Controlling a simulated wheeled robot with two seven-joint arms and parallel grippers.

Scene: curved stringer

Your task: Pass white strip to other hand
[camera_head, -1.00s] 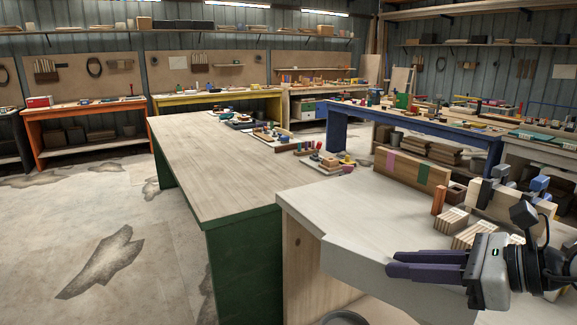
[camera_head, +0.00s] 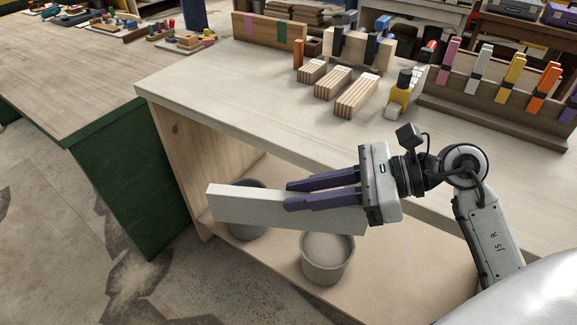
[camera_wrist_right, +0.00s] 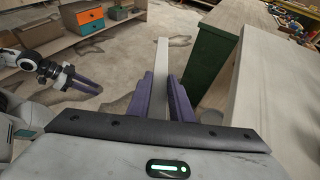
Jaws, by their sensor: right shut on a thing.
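The white strip (camera_head: 245,205) is a long, flat, pale bar held in front of the workbench edge in the head view. My right gripper (camera_head: 289,193) is shut on it near one end, with its purple fingers over the strip. The free end sticks out to the left, past the fingertips. In the right wrist view the strip (camera_wrist_right: 161,60) runs forward between the purple fingers. My left gripper (camera_wrist_right: 88,84) shows at the left of that view, apart from the strip. Whether its fingers are open is unclear. It is outside the head view.
The pale workbench (camera_head: 215,88) holds laminated wood blocks (camera_head: 356,97), a yellow-handled tool (camera_head: 402,95) and a rack of coloured clamps (camera_head: 497,95). Two grey buckets (camera_head: 327,257) stand on its lower shelf, below and behind the strip. A green-sided bench (camera_head: 128,175) stands to the left.

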